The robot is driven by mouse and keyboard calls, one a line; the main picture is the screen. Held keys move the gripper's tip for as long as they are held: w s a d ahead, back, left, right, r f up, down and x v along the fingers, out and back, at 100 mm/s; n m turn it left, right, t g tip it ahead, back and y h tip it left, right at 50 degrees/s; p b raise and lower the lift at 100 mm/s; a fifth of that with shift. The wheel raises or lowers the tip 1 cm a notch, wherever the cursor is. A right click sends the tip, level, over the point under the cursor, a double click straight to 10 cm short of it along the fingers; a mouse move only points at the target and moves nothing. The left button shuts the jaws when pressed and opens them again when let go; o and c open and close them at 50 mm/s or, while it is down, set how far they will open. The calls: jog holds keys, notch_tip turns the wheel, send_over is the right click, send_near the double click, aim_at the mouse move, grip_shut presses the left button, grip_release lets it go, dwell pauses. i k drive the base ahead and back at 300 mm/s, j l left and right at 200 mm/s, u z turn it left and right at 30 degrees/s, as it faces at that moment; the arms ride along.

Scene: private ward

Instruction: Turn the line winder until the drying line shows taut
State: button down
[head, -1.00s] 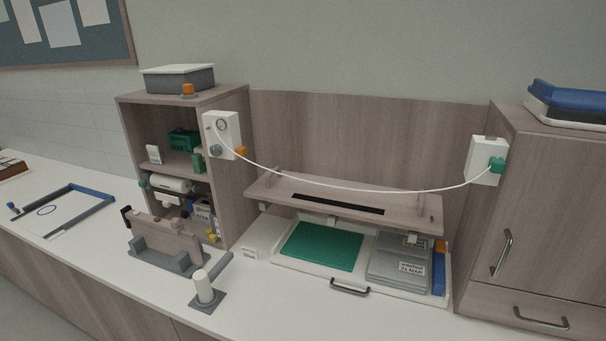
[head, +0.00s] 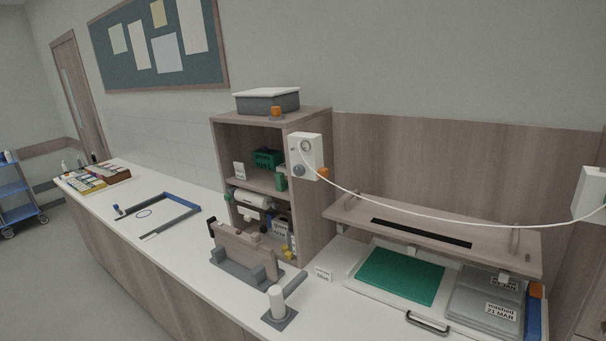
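The line winder is a white box (head: 305,152) on the right side of the open wooden cabinet, with a round dial, a grey knob (head: 299,171) and an orange part (head: 323,174). The dial's reading is too small to tell. The white drying line (head: 420,216) runs from this box to a white box (head: 590,195) at the right edge and sags in a shallow curve below its ends. My gripper is not in view.
A wooden shelf (head: 440,232) with a dark slot sits below the line. Under it are a green mat (head: 402,276) and grey labelled packs (head: 487,303). A grey-and-white post (head: 278,305) and a grey-based wooden stand (head: 246,255) stand on the counter. A blue-edged frame (head: 180,208) lies left.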

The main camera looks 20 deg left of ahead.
aim_at(298, 169)
jog(key=i+j+z, duration=0.35)
jog(key=j, duration=0.75)
jog(key=i+j+z, duration=0.1)
jog(key=j+z, duration=0.25)
jog(key=j, duration=0.7)
jog(key=j+z, duration=0.35)
jog(key=j, duration=0.8)
